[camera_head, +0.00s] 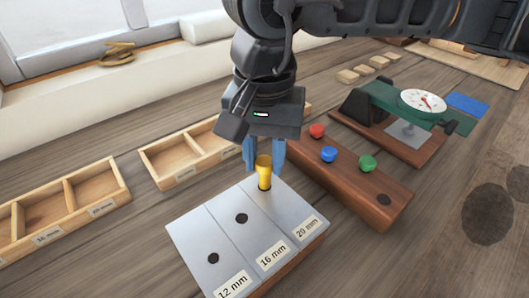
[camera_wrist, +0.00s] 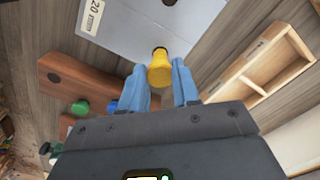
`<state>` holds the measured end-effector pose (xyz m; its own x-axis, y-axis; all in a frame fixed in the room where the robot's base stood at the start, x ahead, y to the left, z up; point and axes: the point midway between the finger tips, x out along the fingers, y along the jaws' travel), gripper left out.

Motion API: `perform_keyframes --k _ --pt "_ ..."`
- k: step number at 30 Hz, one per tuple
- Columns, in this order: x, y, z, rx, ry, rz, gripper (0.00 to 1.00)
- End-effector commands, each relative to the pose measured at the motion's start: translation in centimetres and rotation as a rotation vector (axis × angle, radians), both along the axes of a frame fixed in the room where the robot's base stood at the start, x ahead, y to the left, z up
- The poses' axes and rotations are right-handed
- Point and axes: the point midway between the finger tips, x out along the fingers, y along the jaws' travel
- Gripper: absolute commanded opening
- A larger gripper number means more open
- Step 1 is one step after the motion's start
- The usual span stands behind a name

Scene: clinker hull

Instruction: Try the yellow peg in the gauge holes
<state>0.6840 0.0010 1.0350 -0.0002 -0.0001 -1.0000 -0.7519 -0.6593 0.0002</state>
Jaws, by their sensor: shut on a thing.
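The yellow peg (camera_head: 264,172) is upright between the blue fingers of my gripper (camera_head: 264,158), which is shut on it. The peg's lower end meets the dark hole of the 20 mm plate on the gauge block (camera_head: 222,228); I cannot tell how deep it sits. The 16 mm hole (camera_head: 241,218) and the 12 mm hole (camera_head: 213,258) are empty. In the wrist view the peg (camera_wrist: 160,72) is between the fingertips (camera_wrist: 160,88), with its far end at a dark rim on the metal plate (camera_wrist: 130,28).
A wooden peg rack (camera_head: 365,190) with red, blue and green pegs and one empty hole stands to the right. A dial gauge (camera_head: 424,102) is behind it. Divided wooden trays (camera_head: 98,190) with labels lie to the left. Bare bench (camera_head: 440,235) is at right front.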

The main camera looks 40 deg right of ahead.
Motion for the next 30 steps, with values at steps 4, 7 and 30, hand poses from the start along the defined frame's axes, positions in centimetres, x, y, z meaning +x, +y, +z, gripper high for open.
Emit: perform_keyframes --k 4,7,30 --pt "0.0 0.0 -0.3 0.000 0.000 0.000 0.03" --pt "0.0 0.0 -0.5 0.000 0.000 0.000 0.03" --pt "0.0 0.0 -1.6 0.000 -0.001 0.000 0.03"
